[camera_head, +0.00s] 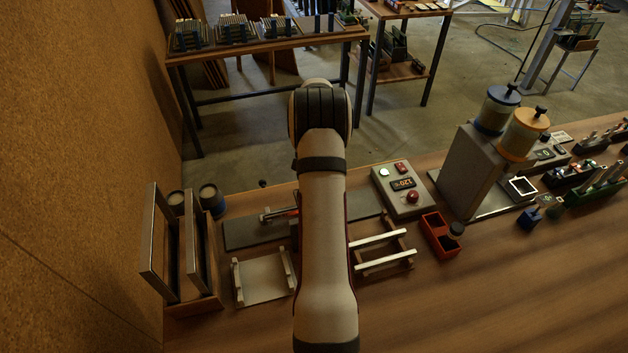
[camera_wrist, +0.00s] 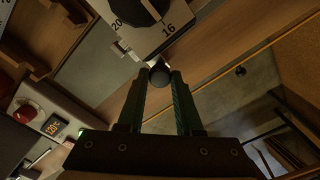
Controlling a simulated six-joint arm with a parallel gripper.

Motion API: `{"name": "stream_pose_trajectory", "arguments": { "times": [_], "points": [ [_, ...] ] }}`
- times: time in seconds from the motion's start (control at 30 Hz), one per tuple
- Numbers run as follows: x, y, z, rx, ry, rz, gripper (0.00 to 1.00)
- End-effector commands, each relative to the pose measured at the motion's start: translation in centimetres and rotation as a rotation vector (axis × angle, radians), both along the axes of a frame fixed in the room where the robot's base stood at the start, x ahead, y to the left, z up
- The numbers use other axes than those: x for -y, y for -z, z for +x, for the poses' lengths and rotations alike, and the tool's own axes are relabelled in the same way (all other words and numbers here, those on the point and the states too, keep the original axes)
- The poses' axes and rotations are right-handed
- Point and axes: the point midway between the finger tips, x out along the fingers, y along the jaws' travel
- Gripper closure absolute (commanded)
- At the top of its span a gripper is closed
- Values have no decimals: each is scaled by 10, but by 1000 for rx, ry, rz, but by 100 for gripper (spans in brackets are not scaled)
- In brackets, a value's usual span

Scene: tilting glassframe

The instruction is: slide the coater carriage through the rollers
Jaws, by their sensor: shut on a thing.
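In the wrist view my gripper (camera_wrist: 160,84) has its two green fingers closed about a dark round knob (camera_wrist: 160,73). The knob is beside a pale block with a dial face (camera_wrist: 150,20) marked 20 and 16; I cannot tell whether this is the carriage. A flat grey bed (camera_head: 245,234) lies on the bench in the head view, with a metal bar (camera_head: 277,214) over it left of my arm. My arm covers the middle of the bed and my gripper there. I cannot clearly make out the rollers.
A control box (camera_head: 385,187) with a display and red button stands right of the bed. A red tray (camera_head: 436,243), a pale-railed rack (camera_head: 385,263) and a plate stand (camera_head: 262,279) are nearby. Upright frames (camera_head: 158,240) stand at left.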

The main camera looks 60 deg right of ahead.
Motion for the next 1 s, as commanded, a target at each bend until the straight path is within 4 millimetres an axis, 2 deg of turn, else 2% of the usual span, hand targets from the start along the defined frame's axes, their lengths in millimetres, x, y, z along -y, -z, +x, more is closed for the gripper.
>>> {"name": "stream_pose_trajectory", "arguments": {
  "times": [0.33,0.7,1.0],
  "points": [
    [-2,-1,2,0,0,0,100],
    [-54,-1,55,1,-2,1,100],
    [-63,-1,64,3,1,3,100]
  ]
}}
